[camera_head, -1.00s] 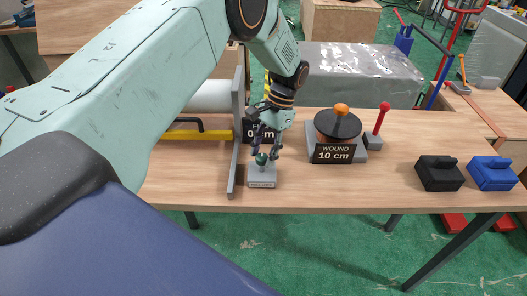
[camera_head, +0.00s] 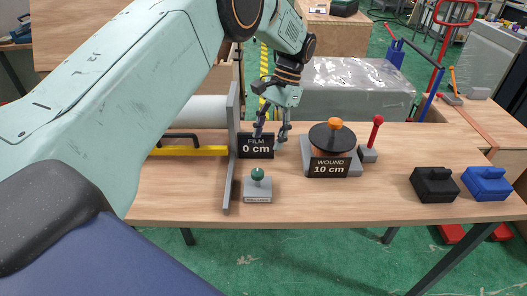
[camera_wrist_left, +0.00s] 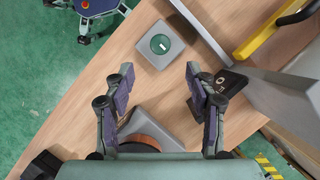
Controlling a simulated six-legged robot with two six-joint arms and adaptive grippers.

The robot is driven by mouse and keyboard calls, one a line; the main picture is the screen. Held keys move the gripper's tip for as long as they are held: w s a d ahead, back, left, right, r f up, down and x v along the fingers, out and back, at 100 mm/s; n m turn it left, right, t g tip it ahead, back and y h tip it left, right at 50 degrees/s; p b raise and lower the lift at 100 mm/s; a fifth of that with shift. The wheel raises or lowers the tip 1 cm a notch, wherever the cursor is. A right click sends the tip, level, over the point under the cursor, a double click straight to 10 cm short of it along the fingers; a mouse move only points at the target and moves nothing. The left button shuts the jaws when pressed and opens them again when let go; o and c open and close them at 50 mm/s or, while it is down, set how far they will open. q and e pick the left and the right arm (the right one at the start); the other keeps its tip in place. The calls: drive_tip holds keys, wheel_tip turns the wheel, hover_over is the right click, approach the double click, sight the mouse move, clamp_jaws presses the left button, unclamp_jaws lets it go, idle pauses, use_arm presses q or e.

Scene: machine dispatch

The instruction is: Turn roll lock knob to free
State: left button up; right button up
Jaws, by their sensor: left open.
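The roll lock knob (camera_head: 258,173) is a green round knob on a small grey block (camera_head: 257,190) with a label on its front, near the table's front edge. In the left wrist view the knob (camera_wrist_left: 160,44) shows from above with a short white mark, ahead of the fingertips. My left gripper (camera_head: 271,134) is above and behind the knob, near the "FILM 0 cm" sign (camera_head: 256,146). In the left wrist view its two fingers (camera_wrist_left: 159,72) are spread apart with nothing between them, clear of the knob. My right gripper is not in view.
A grey upright plate (camera_head: 232,150) stands left of the knob, with a yellow bar (camera_head: 188,151) and white roll (camera_head: 203,110) beyond it. Right are the "WOUND 10 cm" spool (camera_head: 333,138), a red-knobbed lever (camera_head: 376,133), and black (camera_head: 434,186) and blue (camera_head: 487,185) blocks.

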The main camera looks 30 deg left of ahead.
use_arm(q)
drive_tip(key=shift+v, duration=1.15)
